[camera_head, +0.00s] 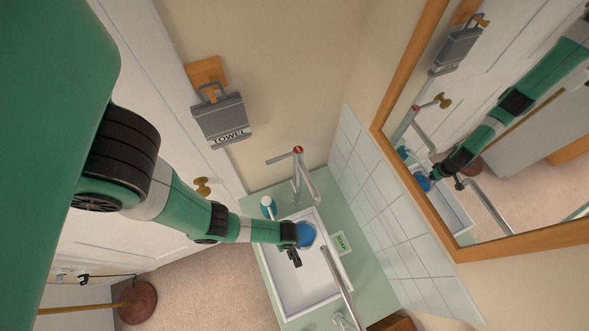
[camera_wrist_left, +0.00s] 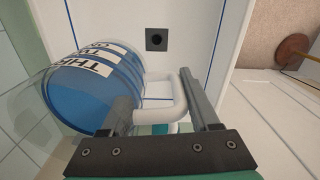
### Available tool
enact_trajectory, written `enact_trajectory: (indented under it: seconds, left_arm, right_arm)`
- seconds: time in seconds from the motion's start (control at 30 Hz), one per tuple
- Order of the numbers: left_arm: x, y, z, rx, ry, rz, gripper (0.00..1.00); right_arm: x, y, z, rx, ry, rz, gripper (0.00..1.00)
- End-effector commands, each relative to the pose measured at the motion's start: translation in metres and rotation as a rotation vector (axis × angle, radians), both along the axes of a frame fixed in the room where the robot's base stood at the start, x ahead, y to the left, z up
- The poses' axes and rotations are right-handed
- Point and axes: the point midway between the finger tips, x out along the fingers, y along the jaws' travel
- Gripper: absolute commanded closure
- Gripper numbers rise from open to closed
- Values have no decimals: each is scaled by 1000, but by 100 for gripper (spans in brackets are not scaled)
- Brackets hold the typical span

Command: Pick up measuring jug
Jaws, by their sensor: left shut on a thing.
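The measuring jug (camera_head: 306,235) is blue and shows in the head view in the white sink, partly hidden by my left wrist. In the left wrist view the jug (camera_wrist_left: 95,88) lies across the picture's left side, with white label strips and a clear rim. Its pale handle (camera_wrist_left: 178,98) passes between the fingers of my left gripper (camera_wrist_left: 165,110), which is shut on it. In the head view my left gripper (camera_head: 295,258) is over the sink, beside the jug. I cannot tell whether the jug touches the sink floor. My right gripper is not in view.
The white sink (camera_head: 290,295) is set in a green counter. A tall tap (camera_head: 298,170), a soap bottle (camera_head: 268,206) and a soap box (camera_head: 341,241) stand around it. A mirror (camera_head: 490,130) hangs on the right wall.

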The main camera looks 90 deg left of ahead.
Motion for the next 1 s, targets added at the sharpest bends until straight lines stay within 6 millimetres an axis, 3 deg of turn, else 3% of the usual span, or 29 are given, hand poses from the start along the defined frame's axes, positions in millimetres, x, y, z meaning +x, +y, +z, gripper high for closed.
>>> enact_trajectory:
  seconds: [0.03, 0.07, 0.1, 0.2, 0.43, 0.6, 1.0]
  left_arm:
    - [-4, -12, 32, 0, -2, -13, 100]
    - [-7, -18, 40, 0, -2, -13, 100]
    - [-12, -28, 34, 0, -1, -15, 100]
    - [-21, -50, 42, 0, -2, -14, 100]
    - [-36, -85, 56, -1, -3, -7, 100]
    - [-40, -95, 59, 0, -2, -2, 100]
    - [-41, -97, 61, -1, -3, 1, 100]
  right_arm:
    - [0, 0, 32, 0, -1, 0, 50]
    - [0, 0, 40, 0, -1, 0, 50]
    - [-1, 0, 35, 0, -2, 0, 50]
    - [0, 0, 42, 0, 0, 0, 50]
    - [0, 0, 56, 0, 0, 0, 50]
    - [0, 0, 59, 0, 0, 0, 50]
    - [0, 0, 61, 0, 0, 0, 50]
